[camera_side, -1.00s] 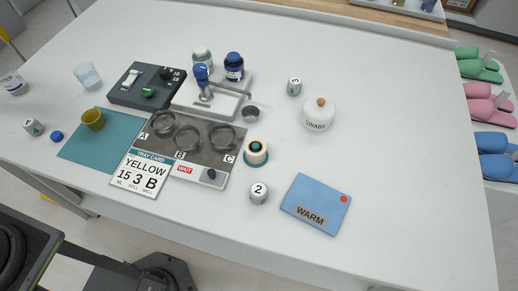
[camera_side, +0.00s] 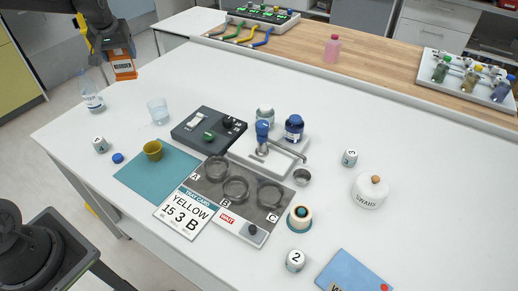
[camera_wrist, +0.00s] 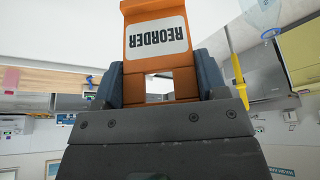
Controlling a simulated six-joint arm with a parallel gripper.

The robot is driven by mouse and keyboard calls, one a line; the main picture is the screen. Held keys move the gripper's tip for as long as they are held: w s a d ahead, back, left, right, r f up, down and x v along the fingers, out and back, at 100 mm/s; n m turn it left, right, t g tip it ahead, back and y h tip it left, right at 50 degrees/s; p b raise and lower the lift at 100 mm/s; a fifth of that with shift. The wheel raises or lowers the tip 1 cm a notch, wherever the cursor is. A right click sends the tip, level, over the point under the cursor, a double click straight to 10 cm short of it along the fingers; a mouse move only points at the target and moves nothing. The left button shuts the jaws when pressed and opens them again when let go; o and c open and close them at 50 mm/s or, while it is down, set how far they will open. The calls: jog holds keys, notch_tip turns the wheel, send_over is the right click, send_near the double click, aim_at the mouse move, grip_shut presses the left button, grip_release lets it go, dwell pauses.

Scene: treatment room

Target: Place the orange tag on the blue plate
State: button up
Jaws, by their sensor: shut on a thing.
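The orange tag (camera_side: 123,72) has a white label reading REORDER. It is at the upper left of the side view, raised beyond the table's far left part. My gripper (camera_side: 116,50) is shut on it. In the wrist view the tag (camera_wrist: 157,62) stands between the two dark fingers of my gripper (camera_wrist: 160,80), its label upside down. The blue plate (camera_side: 358,264) lies flat on the table at the bottom right of the side view, far from my gripper. It has a red dot, and its lower part with the lettering is cut off by the frame.
A bottle (camera_side: 91,98) and a clear cup (camera_side: 158,111) stand nearest my gripper.

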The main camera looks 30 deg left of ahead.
jog(key=w+d+m+h, duration=0.1)
jog(key=w+d+m, duration=0.15)
jog(key=d, duration=0.65)
jog(key=w+d+m+h, duration=0.15)
jog(key=w+d, duration=0.25)
jog(key=d, duration=0.5)
jog(key=s+d+m+h, duration=0.1)
jog(key=s+d+m, duration=0.15)
jog(key=d, duration=0.85)
jog(key=s+d+m+h, duration=0.15)
jog(key=d+m, duration=0.25)
jog(key=d, duration=0.7)
jog(key=s+d+m, duration=0.2)
jog(key=d+m, duration=0.1)
jog(key=d, duration=0.9)
jog(key=s+d+m+h, duration=0.1)
jog(key=s+d+m, duration=0.3)
jog(key=s+d, duration=0.65)
jog(key=shift+s+d+f, duration=0.65)
jog(key=shift+d+f, duration=1.35)
jog(key=shift+f, duration=0.65)
jog(key=shift+s+d+f, duration=0.7)
jog(key=shift+d+f, duration=1.35)
jog(key=shift+f, duration=0.65)
jog(key=shift+s+d+f, duration=0.65)
jog(key=shift+d+f, duration=1.35)
jog(key=shift+f, duration=0.65)
jog(key=shift+f, duration=0.15)
